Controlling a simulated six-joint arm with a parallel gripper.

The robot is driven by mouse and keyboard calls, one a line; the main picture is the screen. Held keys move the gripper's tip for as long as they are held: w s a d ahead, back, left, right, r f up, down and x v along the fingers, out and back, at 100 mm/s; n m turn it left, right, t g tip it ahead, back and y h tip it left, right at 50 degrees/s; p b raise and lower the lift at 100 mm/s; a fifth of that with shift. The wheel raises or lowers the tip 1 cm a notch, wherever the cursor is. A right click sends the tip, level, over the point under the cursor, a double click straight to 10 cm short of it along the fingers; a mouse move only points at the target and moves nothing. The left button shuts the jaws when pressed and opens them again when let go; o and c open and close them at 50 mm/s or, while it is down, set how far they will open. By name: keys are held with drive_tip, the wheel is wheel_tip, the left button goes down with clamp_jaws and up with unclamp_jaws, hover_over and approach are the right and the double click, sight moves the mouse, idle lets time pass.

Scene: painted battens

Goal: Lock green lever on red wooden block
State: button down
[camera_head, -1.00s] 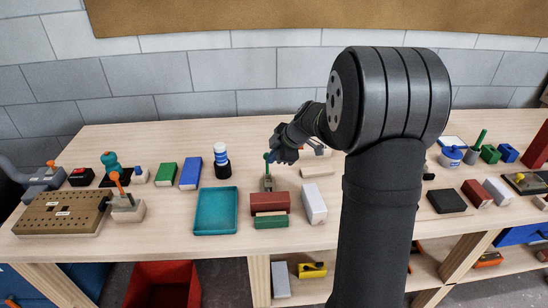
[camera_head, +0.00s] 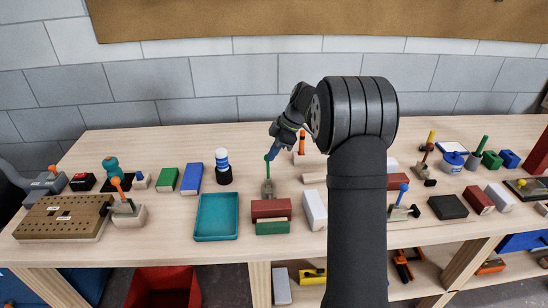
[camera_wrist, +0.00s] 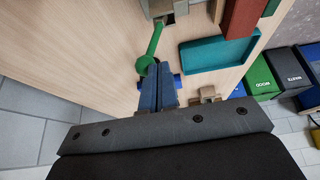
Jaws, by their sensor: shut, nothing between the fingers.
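The green lever (camera_head: 267,168) stands roughly upright on a grey toggle clamp (camera_head: 268,188), directly behind the red wooden block (camera_head: 270,208). In the wrist view the green lever (camera_wrist: 155,40) runs from the clamp at the top down to its round green end. My gripper (camera_head: 271,157) is shut and empty, with its blue fingertips beside the lever's upper end. In the wrist view the fingers (camera_wrist: 159,65) overlap the edge of that green end; I cannot tell whether they touch.
A green block (camera_head: 271,227) lies in front of the red block. A teal tray (camera_head: 217,217) is to the left, a white block (camera_head: 314,210) to the right. A clamp with an orange handle (camera_head: 302,141) stands behind. My arm hides bench space on the right.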

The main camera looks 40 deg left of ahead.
drive_tip(key=w+a+f+g, duration=0.1)
drive_tip(key=w+a+f, duration=0.1)
drive_tip(key=w+a, duration=0.2)
drive_tip(key=shift+w+a+f+h, duration=0.3)
drive_tip(key=shift+a+f+h, duration=0.05)
drive_tip(key=shift+f+h, duration=0.05)
idle(0.6)
drive_tip(key=shift+r, duration=0.1)
drive_tip(key=w+a+v, duration=0.1)
drive_tip(key=v, duration=1.1)
drive_tip(key=shift+w+a+r, duration=0.2)
drive_tip(key=shift+w+a, duration=0.05)
drive_tip(key=shift+a, duration=0.05)
